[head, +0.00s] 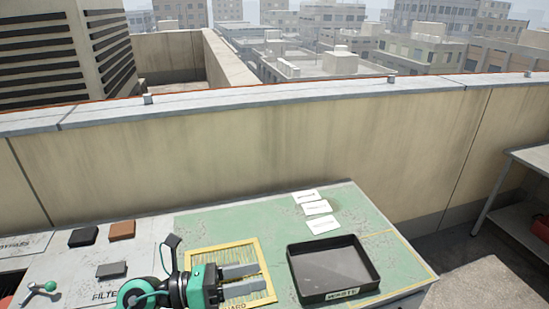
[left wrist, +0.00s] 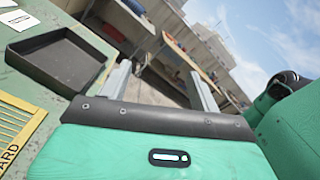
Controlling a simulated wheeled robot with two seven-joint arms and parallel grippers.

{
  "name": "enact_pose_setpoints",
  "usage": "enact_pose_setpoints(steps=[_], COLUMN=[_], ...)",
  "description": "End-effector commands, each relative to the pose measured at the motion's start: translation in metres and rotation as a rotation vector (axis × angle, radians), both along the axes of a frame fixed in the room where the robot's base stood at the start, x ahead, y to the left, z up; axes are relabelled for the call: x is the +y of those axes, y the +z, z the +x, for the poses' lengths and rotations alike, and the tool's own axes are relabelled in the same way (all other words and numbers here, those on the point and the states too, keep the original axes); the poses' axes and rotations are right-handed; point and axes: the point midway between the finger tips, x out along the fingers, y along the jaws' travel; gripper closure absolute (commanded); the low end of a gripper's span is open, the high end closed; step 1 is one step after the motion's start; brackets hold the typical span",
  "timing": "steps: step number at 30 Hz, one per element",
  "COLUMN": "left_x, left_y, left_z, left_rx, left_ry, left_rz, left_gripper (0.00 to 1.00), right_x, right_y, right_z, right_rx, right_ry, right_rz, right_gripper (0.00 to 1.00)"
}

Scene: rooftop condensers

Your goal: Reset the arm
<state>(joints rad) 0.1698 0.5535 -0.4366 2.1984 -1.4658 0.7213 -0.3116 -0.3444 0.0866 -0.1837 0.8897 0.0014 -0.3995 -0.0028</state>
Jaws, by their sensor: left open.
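My left gripper (head: 243,279) comes in low in the head view. Its two grey fingers point right, over the yellow slotted panel marked GUARD, and stand apart with nothing between them. In the left wrist view the fingers (left wrist: 158,88) are also spread and empty. My right gripper does not show in either view.
A black tray (head: 376,283) stands right of my fingers on the green worktop (head: 200,222). White labels (head: 318,208) lie behind it. Black and brown blocks (head: 122,230) and a green-knobbed lever (head: 50,286) are at left. A parapet (head: 260,150) runs behind.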

Motion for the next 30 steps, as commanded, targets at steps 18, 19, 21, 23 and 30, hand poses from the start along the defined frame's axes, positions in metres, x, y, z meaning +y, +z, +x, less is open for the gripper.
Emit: enact_pose_setpoints(steps=[18,19,21,23,30], left_x=[0.151,0.159,0.175,0.186,0.202], left_y=[-0.007,-0.018,-0.048,-0.075,-0.176], left_z=[0.049,0.047,0.039,0.029,-0.046], left_rx=[0.912,0.967,1.098,1.214,1.672], left_ry=[0.791,0.838,0.957,1.062,1.497], left_rz=[-1.262,-1.306,-1.401,-1.472,-1.639], left_gripper=[0.37,0.37,0.37,0.37,0.37], right_x=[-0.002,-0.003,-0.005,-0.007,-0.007], right_y=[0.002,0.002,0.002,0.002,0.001], right_z=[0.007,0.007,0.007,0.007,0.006], right_rx=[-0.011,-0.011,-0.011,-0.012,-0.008], right_ry=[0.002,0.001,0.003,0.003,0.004], right_rz=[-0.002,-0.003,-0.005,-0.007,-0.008], right_gripper=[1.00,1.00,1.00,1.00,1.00])
